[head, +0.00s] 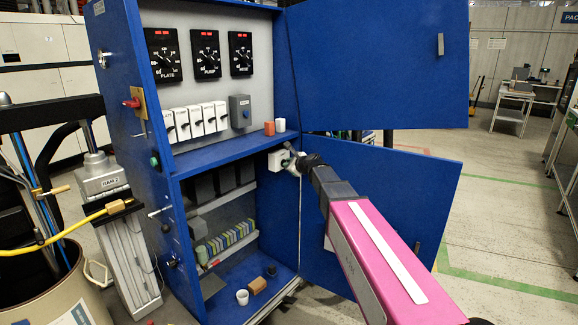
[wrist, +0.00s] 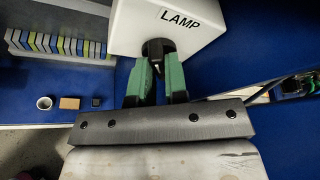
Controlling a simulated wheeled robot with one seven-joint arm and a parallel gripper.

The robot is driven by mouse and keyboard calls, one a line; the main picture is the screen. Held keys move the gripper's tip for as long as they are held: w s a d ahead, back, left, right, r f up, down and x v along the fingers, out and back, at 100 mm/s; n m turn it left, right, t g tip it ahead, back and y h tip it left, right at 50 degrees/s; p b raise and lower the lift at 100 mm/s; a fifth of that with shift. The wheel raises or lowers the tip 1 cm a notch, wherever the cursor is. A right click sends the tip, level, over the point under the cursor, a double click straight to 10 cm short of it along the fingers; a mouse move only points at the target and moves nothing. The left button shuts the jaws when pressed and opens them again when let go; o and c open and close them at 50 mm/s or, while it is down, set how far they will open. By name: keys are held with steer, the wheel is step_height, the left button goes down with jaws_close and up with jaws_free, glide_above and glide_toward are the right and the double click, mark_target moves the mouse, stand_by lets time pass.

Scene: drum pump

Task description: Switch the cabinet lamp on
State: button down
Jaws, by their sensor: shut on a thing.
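The lamp switch is a white box (wrist: 190,22) labelled LAMP with a dark round knob (wrist: 157,46) on its front face. In the head view the white box (head: 277,161) sits in the upper right of the lower cabinet compartment, under the shelf. My gripper (wrist: 158,68) is at the box, its green-padded fingers on both sides of the knob and shut on it. In the head view my gripper (head: 292,164) covers much of the box front, and the knob is hidden there. No lit lamp can be made out.
The blue cabinet (head: 225,150) stands with its upper door (head: 375,60) and lower door (head: 390,200) open to the right. A white cup (head: 242,297) and a brown block (head: 257,285) are on the cabinet floor. A drum (head: 60,295) stands at left.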

steer(key=c, duration=1.1)
jaws_free()
steer(key=shift+c, duration=0.2)
steer(key=shift+s+d, duration=0.1)
steer(key=v, duration=1)
steer(key=shift+s+d, duration=0.2)
steer(key=shift+r, duration=0.1)
